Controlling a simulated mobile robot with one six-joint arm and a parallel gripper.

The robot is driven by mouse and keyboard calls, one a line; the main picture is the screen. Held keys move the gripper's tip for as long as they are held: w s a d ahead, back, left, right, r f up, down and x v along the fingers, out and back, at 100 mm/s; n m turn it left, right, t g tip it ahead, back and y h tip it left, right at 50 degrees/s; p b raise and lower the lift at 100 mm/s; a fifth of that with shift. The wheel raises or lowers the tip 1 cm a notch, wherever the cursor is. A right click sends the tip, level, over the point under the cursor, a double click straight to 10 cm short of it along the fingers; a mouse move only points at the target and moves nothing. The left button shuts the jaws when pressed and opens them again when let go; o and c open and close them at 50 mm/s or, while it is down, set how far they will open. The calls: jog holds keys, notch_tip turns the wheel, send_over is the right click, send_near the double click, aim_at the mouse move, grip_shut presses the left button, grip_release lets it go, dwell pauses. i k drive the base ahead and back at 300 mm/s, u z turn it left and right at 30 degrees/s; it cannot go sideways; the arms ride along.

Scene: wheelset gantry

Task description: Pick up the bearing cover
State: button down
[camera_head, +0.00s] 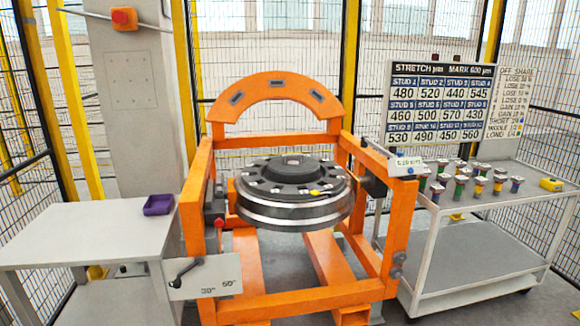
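A dark grey round part, which looks like the bearing cover (291,172), lies flat on top of the wheel (295,212) in the middle of the orange gantry. It has a raised centre and several dark blocks around its rim. A small yellow spot (314,193) shows near its front edge. I cannot tell where the cover ends and the hub under it begins. My gripper is not in view.
The orange frame (270,303) surrounds the wheel, with an arch (275,86) behind it. A white table (70,236) with a purple tray (158,205) stands left. A grey cart (528,182) with several coloured studs stands right, below a stretch board (437,104). Mesh fencing closes the back.

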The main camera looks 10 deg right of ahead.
aim_at(288, 169)
jog(key=i, duration=0.85)
